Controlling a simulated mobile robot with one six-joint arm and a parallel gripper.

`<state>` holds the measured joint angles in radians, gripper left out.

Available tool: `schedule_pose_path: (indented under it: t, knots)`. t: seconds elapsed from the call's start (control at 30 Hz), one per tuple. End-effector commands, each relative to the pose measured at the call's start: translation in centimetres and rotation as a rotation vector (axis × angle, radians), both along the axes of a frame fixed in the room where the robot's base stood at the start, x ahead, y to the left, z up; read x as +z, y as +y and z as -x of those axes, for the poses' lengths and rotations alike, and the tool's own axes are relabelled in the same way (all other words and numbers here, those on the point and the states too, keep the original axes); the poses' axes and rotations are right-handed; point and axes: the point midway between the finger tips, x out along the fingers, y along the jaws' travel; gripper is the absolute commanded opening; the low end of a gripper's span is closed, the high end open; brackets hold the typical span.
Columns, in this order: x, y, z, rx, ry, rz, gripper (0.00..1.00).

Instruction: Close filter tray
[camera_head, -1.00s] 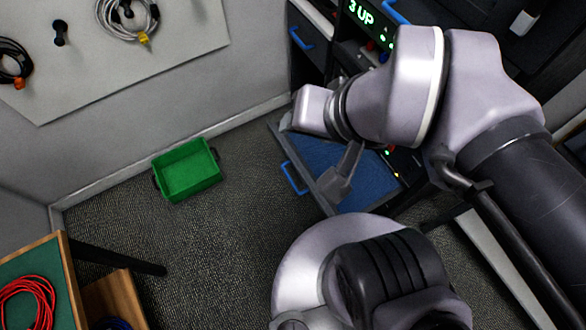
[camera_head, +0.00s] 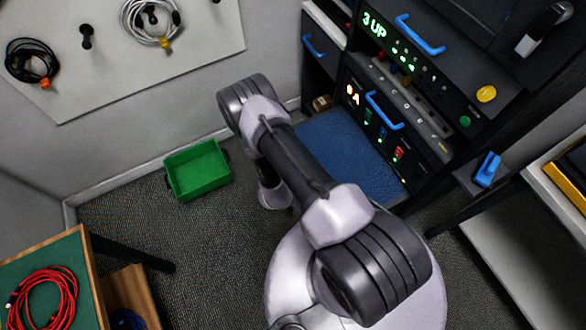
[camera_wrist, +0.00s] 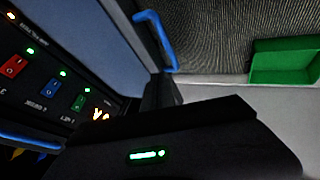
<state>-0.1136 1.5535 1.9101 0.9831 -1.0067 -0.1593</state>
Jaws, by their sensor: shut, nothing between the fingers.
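The filter tray (camera_head: 345,150) is a low blue-floored drawer at the bottom of the dark rack, standing pulled out. Its floor also shows in the wrist view (camera_wrist: 105,35), with its blue handle (camera_wrist: 157,38) on the front edge. In the head view my arm crosses in front of the tray and hides its front edge and handle. My gripper (camera_wrist: 165,92) shows dark in the wrist view, shut and empty, close to the handle end of the tray. Whether it touches the tray cannot be told. In the head view its fingers are hidden behind my arm.
The rack (camera_head: 410,85) has other blue handles and lit panels above the tray. A green bin (camera_head: 198,170) stands on the carpet left of my arm. A table with a red cable (camera_head: 42,300) is at the lower left. Carpet between bin and arm is clear.

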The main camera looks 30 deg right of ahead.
Motion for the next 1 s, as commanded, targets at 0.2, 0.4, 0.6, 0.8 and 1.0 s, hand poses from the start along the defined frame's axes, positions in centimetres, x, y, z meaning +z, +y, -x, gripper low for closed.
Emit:
schedule_pose_path:
  t: [0.2, 0.4, 0.6, 0.8, 1.0]
  knots:
    - [-3.0, -1.5, -1.0, -0.002, 0.0, 0.004, 0.0]
    - [-6.2, -3.4, -2.6, -0.001, 0.0, 0.003, 0.0]
    - [-7.9, -4.4, -3.6, 0.001, 0.001, 0.003, 0.0]
    - [-8.0, -4.6, -3.7, 0.003, 0.002, 0.002, 0.0]
    - [-8.0, -4.6, -3.7, 0.002, 0.001, 0.002, 0.0]
